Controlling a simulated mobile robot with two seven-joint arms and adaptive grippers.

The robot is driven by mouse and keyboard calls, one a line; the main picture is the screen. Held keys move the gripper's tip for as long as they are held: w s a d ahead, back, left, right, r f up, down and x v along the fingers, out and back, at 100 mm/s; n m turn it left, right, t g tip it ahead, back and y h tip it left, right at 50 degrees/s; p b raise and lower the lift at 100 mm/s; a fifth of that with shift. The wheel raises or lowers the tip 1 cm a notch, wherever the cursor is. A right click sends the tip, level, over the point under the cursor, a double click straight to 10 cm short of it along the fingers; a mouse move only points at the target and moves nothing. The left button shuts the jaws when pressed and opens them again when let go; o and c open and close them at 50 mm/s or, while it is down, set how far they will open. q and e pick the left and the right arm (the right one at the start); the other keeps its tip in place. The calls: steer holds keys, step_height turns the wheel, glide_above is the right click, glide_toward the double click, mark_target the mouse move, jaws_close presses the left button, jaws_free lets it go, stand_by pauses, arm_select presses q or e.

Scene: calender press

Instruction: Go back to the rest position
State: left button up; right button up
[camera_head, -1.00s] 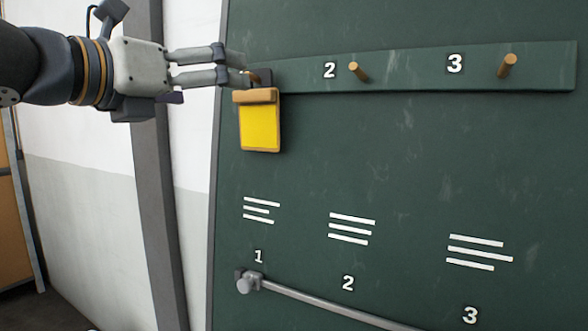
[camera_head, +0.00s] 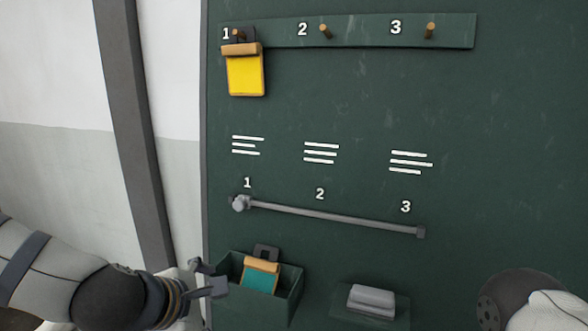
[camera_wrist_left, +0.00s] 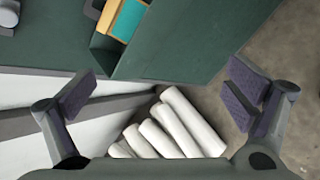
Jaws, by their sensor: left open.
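My left gripper (camera_head: 208,280) is low at the left in the head view, beside the green box on the wall. In the left wrist view its two fingers (camera_wrist_left: 162,92) are wide apart with nothing between them. A yellow tag (camera_head: 246,76) with a wooden top bar hangs on the peg numbered 1 of the green rail, well above the gripper. Of my right arm, only a rounded link shows at the lower right; its gripper is out of view.
The green box (camera_head: 285,295) holds a teal tag (camera_head: 260,278). A grey block (camera_head: 371,300) sits on a small shelf to its right. A grey bar (camera_head: 335,217) runs across the panel. Pegs 2 and 3 are empty. White rolls (camera_wrist_left: 180,125) lie below in the wrist view.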

arm_select(q)
steer(key=s+a+f+m+g+y, duration=0.25)
steer(key=s+f+m+g, duration=0.25)
steer(key=s+f+m, duration=0.95)
steer(key=s+a+f+m+g, duration=0.2)
steer(key=s+f, duration=0.1)
steer(key=s, duration=0.5)
steer(key=s+a+f+m+g, duration=0.1)
steer(key=s+a+f, duration=0.1)
steer(key=s, duration=0.7)
steer(key=s+a+f+m+g, duration=0.2)
steer(key=s+f, duration=0.1)
steer(key=s, duration=0.6)
steer(key=shift+a+f+m+g+y+p, duration=0.25)
steer(key=shift+f+m+g+y+p, duration=0.05)
steer(key=shift+m+y+p, duration=0.1)
arm_select(e)
steer(key=shift+w+r, duration=0.55)
